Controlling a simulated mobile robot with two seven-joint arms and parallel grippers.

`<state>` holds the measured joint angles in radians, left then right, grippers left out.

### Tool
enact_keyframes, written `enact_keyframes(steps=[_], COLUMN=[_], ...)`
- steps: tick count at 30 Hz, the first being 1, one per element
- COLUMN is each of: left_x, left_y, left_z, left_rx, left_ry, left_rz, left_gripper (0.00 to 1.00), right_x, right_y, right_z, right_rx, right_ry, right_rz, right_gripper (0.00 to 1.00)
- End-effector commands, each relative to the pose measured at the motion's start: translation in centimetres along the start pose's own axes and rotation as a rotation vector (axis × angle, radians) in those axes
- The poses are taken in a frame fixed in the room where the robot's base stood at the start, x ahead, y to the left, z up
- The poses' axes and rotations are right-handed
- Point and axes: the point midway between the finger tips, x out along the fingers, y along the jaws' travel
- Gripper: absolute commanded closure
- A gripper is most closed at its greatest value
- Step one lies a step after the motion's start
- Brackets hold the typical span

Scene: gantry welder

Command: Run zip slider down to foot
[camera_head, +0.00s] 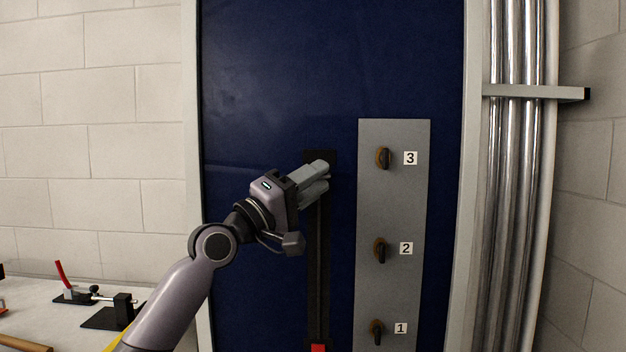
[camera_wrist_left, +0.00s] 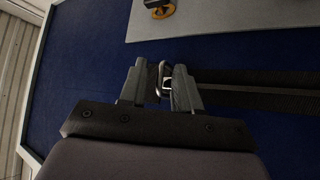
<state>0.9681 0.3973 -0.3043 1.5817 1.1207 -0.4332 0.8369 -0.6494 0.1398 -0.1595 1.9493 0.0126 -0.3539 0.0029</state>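The dark zip track (camera_head: 318,270) runs vertically down the blue curtain, and it also shows in the left wrist view (camera_wrist_left: 265,92). A red mark (camera_head: 318,348) is at its foot, at the bottom edge of the head view. The zip slider, with a silver loop (camera_wrist_left: 166,82), is near the track's top. My left gripper (camera_head: 326,172) is at the upper end of the track. The fingers hide the slider in the head view. My right gripper is not in view.
A grey panel (camera_head: 395,200) with several rotary knobs numbered 1, 2 and 3 is just right of the track. Metal pipes (camera_head: 515,180) run up the right wall. A bench (camera_head: 35,290) at lower left carries a red-handled clamp (camera_head: 75,288).

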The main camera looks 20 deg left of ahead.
Motion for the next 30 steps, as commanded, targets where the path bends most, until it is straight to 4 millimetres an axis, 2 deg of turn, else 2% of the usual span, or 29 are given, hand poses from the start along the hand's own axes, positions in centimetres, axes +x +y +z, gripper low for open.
enact_keyframes(steps=[4,5,7,8,30], left_x=[-0.01,-0.01,-0.02,-0.02,0.01], left_y=[0.00,0.00,0.00,0.01,0.29], left_z=[0.01,0.01,0.01,0.00,-0.21], left_rx=[0.000,0.000,0.000,0.000,-0.003], left_ry=[0.000,0.000,0.000,0.000,0.005], left_rz=[0.000,0.000,0.000,0.000,0.007], left_gripper=[0.68,0.71,0.94,1.00,1.00], right_x=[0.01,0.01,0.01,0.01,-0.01], right_y=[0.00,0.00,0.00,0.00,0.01], right_z=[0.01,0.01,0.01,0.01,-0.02], right_rx=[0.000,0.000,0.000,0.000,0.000], right_ry=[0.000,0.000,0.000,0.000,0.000], right_rz=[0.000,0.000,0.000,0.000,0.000], right_gripper=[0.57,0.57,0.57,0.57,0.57])
